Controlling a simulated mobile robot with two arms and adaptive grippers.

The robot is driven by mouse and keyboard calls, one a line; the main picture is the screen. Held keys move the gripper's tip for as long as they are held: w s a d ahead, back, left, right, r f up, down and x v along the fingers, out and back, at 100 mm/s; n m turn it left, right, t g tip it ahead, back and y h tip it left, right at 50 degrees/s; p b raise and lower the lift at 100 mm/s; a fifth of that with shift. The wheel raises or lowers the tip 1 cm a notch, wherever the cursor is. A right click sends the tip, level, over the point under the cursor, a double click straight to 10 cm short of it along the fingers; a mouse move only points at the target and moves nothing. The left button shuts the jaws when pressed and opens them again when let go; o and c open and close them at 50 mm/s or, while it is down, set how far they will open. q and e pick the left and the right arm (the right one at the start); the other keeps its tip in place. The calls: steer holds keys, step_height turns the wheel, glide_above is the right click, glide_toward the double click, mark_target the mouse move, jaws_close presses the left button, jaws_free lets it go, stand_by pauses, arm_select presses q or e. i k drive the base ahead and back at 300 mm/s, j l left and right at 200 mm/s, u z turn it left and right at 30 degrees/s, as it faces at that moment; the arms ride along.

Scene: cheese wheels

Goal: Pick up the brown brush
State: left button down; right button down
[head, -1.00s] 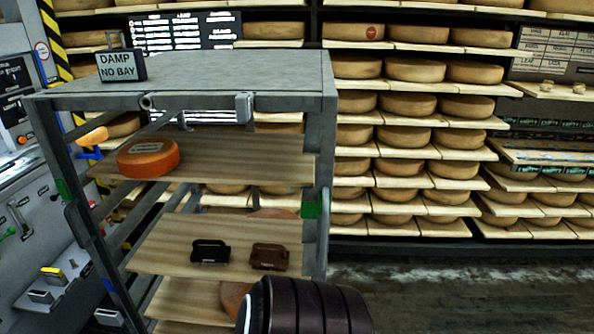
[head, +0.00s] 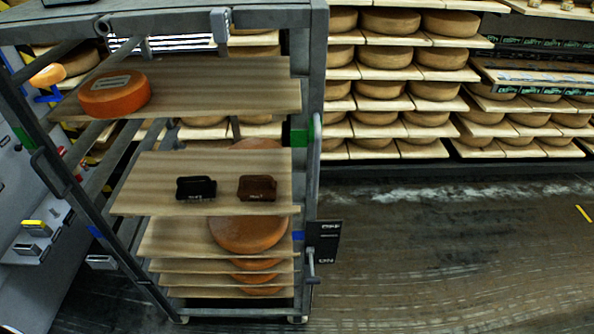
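The brown brush (head: 257,188) stands on a wooden shelf board (head: 150,176) of the grey rack, near the board's right front. A black brush (head: 196,188) stands just to its left on the same board, with a small gap between them. Neither of my grippers shows in the head view.
The grey metal rack (head: 309,80) has upright posts at its front corners. An orange cheese wheel (head: 115,95) lies on the board above, and a larger wheel (head: 248,232) on the board below. Floor (head: 450,250) to the right is clear.

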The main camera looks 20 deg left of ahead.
mark_target(251, 187)
steer(key=u, duration=0.8)
